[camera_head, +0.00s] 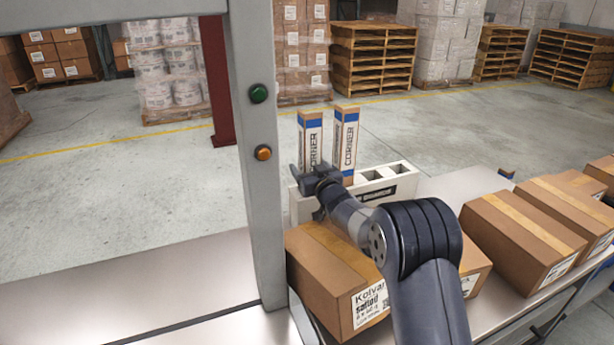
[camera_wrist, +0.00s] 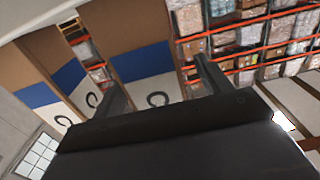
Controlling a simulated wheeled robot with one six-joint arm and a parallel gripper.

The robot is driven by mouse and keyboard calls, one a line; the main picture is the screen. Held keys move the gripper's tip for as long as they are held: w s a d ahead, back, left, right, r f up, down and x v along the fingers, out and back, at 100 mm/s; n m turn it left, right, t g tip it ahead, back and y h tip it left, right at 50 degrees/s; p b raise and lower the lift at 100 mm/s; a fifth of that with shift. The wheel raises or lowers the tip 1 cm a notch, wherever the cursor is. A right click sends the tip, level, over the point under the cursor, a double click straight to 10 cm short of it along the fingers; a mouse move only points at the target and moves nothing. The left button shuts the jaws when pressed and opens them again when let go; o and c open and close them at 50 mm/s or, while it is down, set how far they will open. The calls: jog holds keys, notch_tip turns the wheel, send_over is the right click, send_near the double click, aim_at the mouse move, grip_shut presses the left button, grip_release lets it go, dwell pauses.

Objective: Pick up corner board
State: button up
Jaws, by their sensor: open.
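Two upright corner boards stand side by side in a pale slotted holder (camera_head: 379,186). Each is tan with blue bands and the word CORNER; one is the left corner board (camera_head: 311,141), the other the right corner board (camera_head: 345,142). My gripper (camera_head: 308,181) is open in front of the left board's lower part and hides some of it. In the wrist view, tan and blue board faces (camera_wrist: 143,62) fill the upper left, close beyond the open fingers (camera_wrist: 160,85).
A taped carton (camera_head: 330,262) sits below my arm, in front of the holder. More cartons (camera_head: 522,232) stand to the right on the metal surface. A grey post (camera_head: 253,200) with green and orange buttons rises close to the left of my gripper.

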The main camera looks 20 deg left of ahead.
jog(key=shift+w+a+f, duration=0.25)
jog(key=shift+w+f, duration=0.3)
jog(key=shift+w, duration=0.05)
jog(key=shift+c, duration=0.5)
jog(key=c, duration=1)
